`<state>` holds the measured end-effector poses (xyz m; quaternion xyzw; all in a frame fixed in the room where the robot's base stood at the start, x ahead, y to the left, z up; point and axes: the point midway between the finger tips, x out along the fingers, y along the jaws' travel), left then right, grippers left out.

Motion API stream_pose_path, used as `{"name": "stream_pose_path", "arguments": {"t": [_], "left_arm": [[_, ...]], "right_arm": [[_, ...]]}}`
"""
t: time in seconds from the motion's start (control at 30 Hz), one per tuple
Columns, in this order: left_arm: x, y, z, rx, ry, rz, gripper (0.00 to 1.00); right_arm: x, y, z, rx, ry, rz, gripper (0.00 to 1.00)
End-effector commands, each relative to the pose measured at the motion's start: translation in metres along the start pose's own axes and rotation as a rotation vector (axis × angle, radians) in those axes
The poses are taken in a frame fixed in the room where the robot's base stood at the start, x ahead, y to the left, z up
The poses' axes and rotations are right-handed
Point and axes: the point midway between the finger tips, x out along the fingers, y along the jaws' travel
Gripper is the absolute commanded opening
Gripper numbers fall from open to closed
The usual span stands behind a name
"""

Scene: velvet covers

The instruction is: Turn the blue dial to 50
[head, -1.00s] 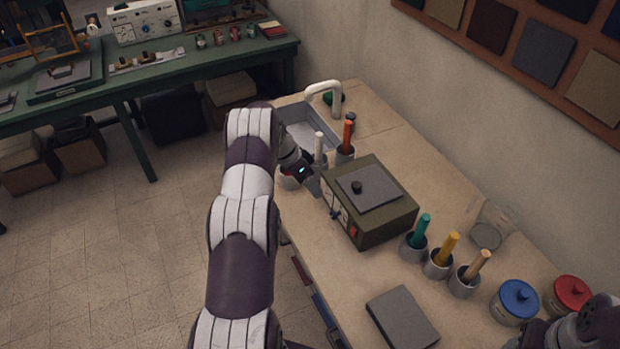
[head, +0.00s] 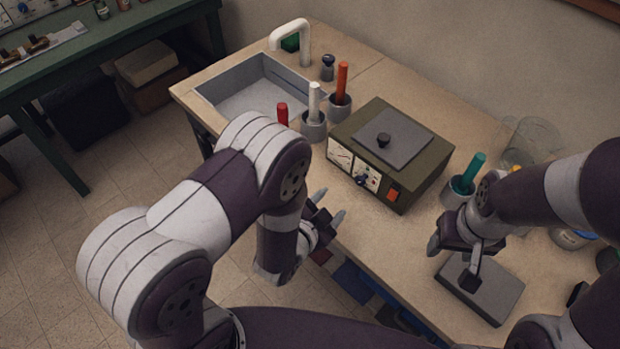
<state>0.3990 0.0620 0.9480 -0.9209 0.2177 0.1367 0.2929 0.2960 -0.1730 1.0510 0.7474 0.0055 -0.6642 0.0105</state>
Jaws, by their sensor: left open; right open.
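The olive-green box (head: 430,170) sits on the beige counter with its front face toward me. The small blue dial (head: 362,180) is on that front face, low between a white gauge panel (head: 340,156) and an orange-red switch (head: 393,194). The dial's scale marks are too small to read. My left gripper (head: 330,206) is open and empty, in front of and below the dial, apart from it at the counter's front edge. My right gripper (head: 452,263) is open and appears empty, above the grey slab at the right.
A grey slab (head: 497,297) lies on the counter (head: 395,245). Cups with a white stick (head: 314,100), an orange stick (head: 342,82) and a teal stick (head: 470,172) flank the box. A sink (head: 262,88) is at the left. The counter directly before the box is clear.

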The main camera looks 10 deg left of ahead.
Motion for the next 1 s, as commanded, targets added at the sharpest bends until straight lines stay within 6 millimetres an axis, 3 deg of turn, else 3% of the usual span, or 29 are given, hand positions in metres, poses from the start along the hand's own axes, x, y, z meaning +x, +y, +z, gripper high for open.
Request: {"name": "stream_pose_path", "arguments": {"t": [0.07, 0.17, 0.4, 0.6, 0.8, 1.0], "left_arm": [[-0.008, 0.010, -0.006, -0.010, 0.052, 0.013, 0.57], [-0.001, 0.011, -0.010, -0.014, 0.070, 0.015, 0.57], [0.061, 0.010, -0.014, -0.014, 0.066, 0.011, 0.57], [0.100, 0.011, -0.016, -0.013, 0.065, 0.011, 0.57], [0.114, 0.011, -0.017, -0.012, 0.064, 0.011, 0.57], [0.116, 0.011, -0.017, -0.012, 0.064, 0.011, 0.57]], "right_arm": [[0.004, 0.000, 0.000, 0.000, 0.001, 0.000, 0.58], [0.002, 0.000, 0.000, 0.000, 0.001, 0.000, 0.58], [-0.003, 0.000, 0.000, 0.000, 0.001, 0.000, 0.58], [-0.004, 0.000, -0.001, 0.000, 0.000, 0.000, 0.58], [-0.005, 0.000, -0.001, 0.000, 0.000, 0.000, 0.58], [-0.005, 0.000, -0.001, 0.000, 0.000, 0.000, 0.58]]}}
